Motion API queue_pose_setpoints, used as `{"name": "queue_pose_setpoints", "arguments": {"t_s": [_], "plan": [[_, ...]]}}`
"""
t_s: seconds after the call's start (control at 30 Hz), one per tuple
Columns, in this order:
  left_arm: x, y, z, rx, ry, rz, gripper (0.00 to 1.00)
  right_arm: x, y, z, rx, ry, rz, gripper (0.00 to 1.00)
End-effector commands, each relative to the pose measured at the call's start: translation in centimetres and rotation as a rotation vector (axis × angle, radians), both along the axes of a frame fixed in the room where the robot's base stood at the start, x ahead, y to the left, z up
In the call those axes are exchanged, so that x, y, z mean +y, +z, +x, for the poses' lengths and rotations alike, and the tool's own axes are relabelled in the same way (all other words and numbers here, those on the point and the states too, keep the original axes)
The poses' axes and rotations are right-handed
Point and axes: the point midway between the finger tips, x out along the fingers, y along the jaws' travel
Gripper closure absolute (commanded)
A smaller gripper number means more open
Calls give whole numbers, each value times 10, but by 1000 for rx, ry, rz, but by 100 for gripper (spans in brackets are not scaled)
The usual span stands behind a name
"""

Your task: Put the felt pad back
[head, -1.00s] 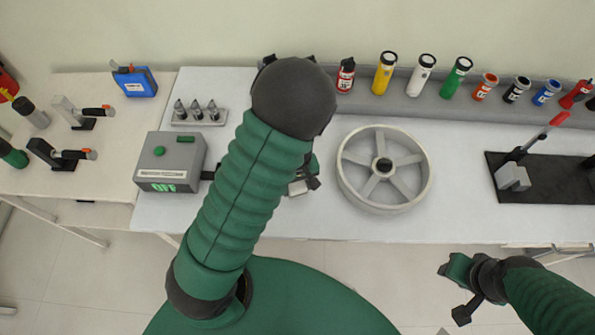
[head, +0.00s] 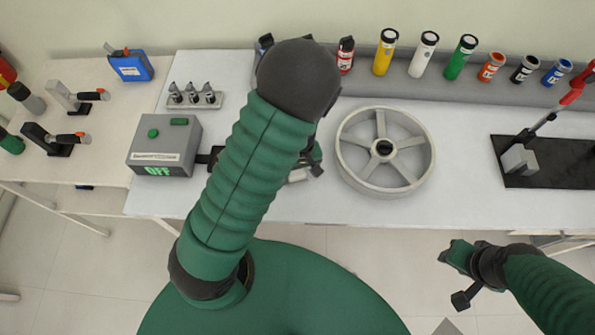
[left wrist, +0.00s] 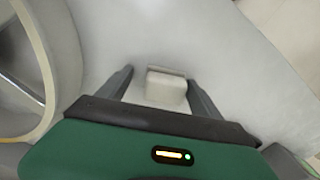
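A small pale block, which looks like the felt pad (left wrist: 166,87), lies on the white table between my left fingers in the left wrist view. A corner of it shows in the head view (head: 298,176), mostly hidden by my left arm. My left gripper (left wrist: 162,88) is open, with a finger on each side of the block and a gap at both sides. In the head view my left gripper (head: 313,162) is largely hidden behind its arm. My right gripper (head: 452,256) hangs in front of the table, and its jaw opening is unclear.
A spoked wheel (head: 345,166) stands just right of my left gripper. A grey box (head: 165,146) reading OFF and a tray of small pointed parts (head: 195,98) are left of it. Several bottles (head: 427,54) line the back. A red-handled clamp on a black plate (head: 540,172) sits right.

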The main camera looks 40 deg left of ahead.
Motion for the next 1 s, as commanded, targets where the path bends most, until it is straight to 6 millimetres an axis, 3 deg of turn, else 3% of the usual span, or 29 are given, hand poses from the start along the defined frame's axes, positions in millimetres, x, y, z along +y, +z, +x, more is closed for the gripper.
{"name": "queue_pose_setpoints", "arguments": {"t_s": [0.37, 0.57, 0.8, 1.0], "plan": [[1, 6, 0, -1, 0, 0, 25, 0, 1, 0, 0, 1, 0, 64], [-4, 57, 2, -7, -2, 1, 25, 0, 13, 0, 0, 1, 0, 64], [-4, 129, 2, -5, 0, -2, 25, 0, 31, 0, 0, 0, 0, 64], [-3, 165, 2, -2, 0, -2, 25, 0, 38, 0, 0, 0, 0, 64]]}}
